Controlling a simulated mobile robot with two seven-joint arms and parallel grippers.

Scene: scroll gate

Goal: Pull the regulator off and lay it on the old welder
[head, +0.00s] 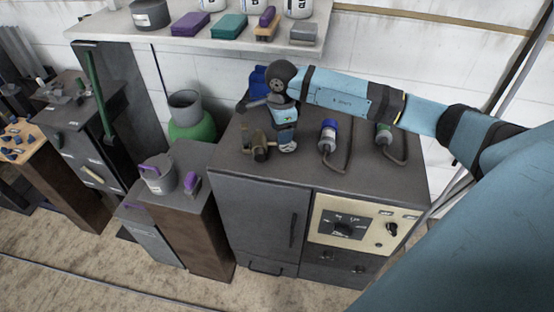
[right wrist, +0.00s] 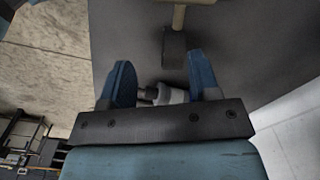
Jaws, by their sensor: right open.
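The old welder (head: 275,218) is a dark grey cabinet with a cream dial panel. A brass and dark fitting (head: 257,148), which looks like the regulator, rests on its top near the left edge. It seems to be the tan stem with a dark block (right wrist: 174,48) in the right wrist view. My right gripper (head: 287,146) is open, pointing down just right of the fitting. In the right wrist view a small pale grey part (right wrist: 172,96) shows between its fingers; I cannot tell whether they touch it. My left gripper is not in view.
A green cylinder (head: 194,129) with a grey collar is behind left. A grey mug (head: 158,175) stands on a lower cabinet. A loaded shelf (head: 340,15) overhangs behind.

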